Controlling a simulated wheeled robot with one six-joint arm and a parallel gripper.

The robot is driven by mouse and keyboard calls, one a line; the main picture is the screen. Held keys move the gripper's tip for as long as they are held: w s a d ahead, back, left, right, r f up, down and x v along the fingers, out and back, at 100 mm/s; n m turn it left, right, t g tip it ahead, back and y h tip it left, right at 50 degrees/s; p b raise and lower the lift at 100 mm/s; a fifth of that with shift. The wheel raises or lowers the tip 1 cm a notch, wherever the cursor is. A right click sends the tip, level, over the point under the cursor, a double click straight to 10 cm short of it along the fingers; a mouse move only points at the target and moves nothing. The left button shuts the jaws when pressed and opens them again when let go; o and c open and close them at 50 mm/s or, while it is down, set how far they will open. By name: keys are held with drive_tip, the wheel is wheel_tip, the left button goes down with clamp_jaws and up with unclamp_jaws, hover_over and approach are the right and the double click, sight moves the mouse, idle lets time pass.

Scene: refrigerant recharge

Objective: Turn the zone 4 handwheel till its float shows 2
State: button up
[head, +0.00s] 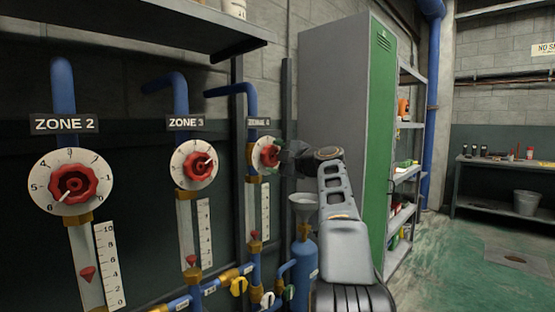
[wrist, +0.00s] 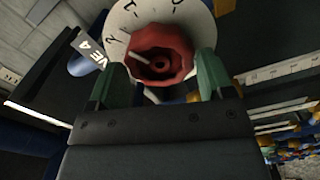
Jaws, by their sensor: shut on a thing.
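The red zone 4 handwheel (head: 268,154) sits on a white dial under a partly covered sign in the head view. In the wrist view the handwheel (wrist: 160,42) fills the space between my gripper's (wrist: 160,75) two green fingers, which are shut on its rim. A white pointer line on the wheel points toward the left of the dial (wrist: 118,22) in that view. The zone 4 float (head: 254,236) is a small red cone low in its tube, beside a white scale (head: 265,208). Its exact reading is too small to tell.
The zone 2 handwheel (head: 73,184) and zone 3 handwheel (head: 198,166) stand to the left with their own tubes. A blue cylinder (head: 303,258) with a funnel stands below my gripper. A grey-green locker (head: 345,100) rises behind my arm. Open floor lies at the right.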

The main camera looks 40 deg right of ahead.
drive_tip(key=shift+f+n+b, duration=0.3)
drive_tip(key=shift+n+b, duration=0.9)
drive_tip(key=shift+r+n+b, duration=0.2)
drive_tip(key=shift+n+b, duration=0.35)
drive_tip(key=shift+n, duration=0.55)
drive_tip(key=o, duration=0.9)
drive_tip(key=s+d+b, duration=0.1)
drive_tip(key=s+b, duration=0.2)
drive_tip(key=s, duration=0.4)
drive_tip(key=shift+b, duration=0.4)
